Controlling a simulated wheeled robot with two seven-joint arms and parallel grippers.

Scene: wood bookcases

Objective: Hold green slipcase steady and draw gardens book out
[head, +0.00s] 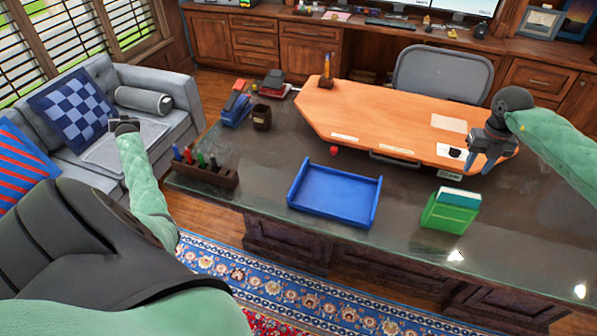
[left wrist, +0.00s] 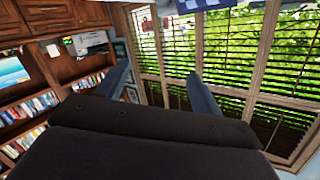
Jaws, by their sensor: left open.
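The green slipcase (head: 447,214) stands on the dark glossy desk, right of the blue tray. A book with a teal cover and pale page edge (head: 459,196) shows at its top; I take it for the gardens book, but no title is readable. My right gripper (head: 481,168) hangs above and behind the slipcase, apart from it, with its fingers seemingly spread and empty. My left gripper (head: 122,121) is far left over the sofa, away from the slipcase. In the left wrist view its two fingers (left wrist: 158,78) are apart with nothing between them.
An empty blue tray (head: 335,193) lies left of the slipcase. A pen rack (head: 205,170), a dark cup (head: 262,117) and staplers stand on the desk's left. An orange wooden top (head: 400,112) lies behind. Bare desk surrounds the slipcase at the front and right.

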